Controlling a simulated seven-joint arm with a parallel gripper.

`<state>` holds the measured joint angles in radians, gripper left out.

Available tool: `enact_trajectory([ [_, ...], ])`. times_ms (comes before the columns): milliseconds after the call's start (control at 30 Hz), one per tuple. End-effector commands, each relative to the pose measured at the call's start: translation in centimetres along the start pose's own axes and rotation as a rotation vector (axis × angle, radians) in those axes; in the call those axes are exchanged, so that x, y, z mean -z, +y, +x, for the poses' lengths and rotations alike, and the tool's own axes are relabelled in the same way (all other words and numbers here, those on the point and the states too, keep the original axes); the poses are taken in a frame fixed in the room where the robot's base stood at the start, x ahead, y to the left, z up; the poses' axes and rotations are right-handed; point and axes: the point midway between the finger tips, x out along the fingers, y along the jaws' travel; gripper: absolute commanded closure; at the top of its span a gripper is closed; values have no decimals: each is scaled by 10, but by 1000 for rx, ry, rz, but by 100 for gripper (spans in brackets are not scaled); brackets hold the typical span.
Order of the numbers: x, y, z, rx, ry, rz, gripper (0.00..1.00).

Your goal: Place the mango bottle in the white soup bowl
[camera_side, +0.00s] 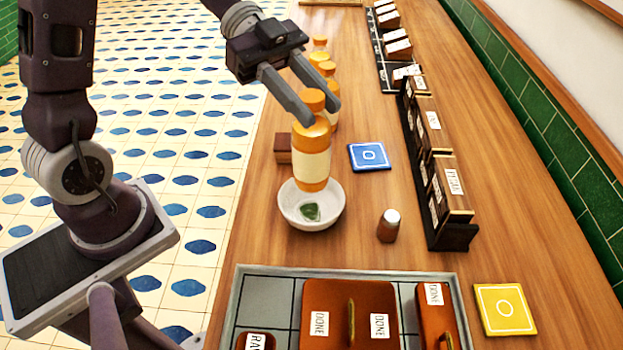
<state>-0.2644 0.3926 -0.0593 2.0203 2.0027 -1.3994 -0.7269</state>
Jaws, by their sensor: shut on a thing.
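An orange bottle with a cream label (312,158) is held upright by my gripper (318,112), whose fingers are shut around its upper part below the orange cap. I cannot read a name on its label. The white soup bowl (333,221) stands on the wooden counter, with a green leaf-like patch inside. The bottle's base overlaps the back part of the bowl in this view. I cannot tell whether it touches the bowl or hangs above it.
More orange bottles (320,56) stand behind. A brown block (283,149), blue tile (369,156) and small shaker (388,225) surround the bowl. Black racks of labelled boxes (450,190) line the right side. A grey tray (262,275) with brown lidded boxes and a yellow tile (504,309) are in front.

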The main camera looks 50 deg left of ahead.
Motion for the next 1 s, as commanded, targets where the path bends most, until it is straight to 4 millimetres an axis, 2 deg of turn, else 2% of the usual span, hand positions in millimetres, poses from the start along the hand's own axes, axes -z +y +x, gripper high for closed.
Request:
enact_trajectory([
  [100, -22, 0, 9, -2, 3, -6, 100],
  [500, -77, 0, 32, 0, 2, -5, 100],
  [867, -82, 0, 34, 1, 1, -2, 100],
  [900, -82, 0, 34, 1, 0, -1, 64],
  [1000, -82, 0, 34, 1, 0, -1, 46],
])
